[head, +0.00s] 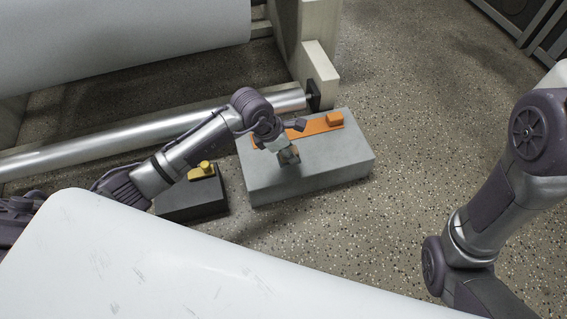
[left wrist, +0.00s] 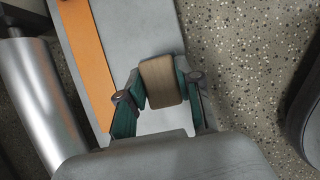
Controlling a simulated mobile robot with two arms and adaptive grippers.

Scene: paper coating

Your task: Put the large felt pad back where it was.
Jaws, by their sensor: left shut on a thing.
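A tan block (left wrist: 160,83) is between the teal fingers of my left gripper (left wrist: 158,90) in the left wrist view. It looks like the felt pad, though I cannot be sure. In the head view my left gripper (head: 288,156) is over the front part of a large grey box (head: 330,170); the block is small and dark there. My left gripper is shut on the block. I cannot tell whether the block touches the box top. My right arm shows at the right of the head view, but its gripper is out of frame.
An orange strip (head: 312,127) with a raised orange end lies on the box. A dark box (head: 195,200) with a yellow piece (head: 202,170) stands to its left. Behind are a metal roller (head: 120,127) and large white roll (head: 120,40). Speckled floor (head: 410,110) is clear on the right.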

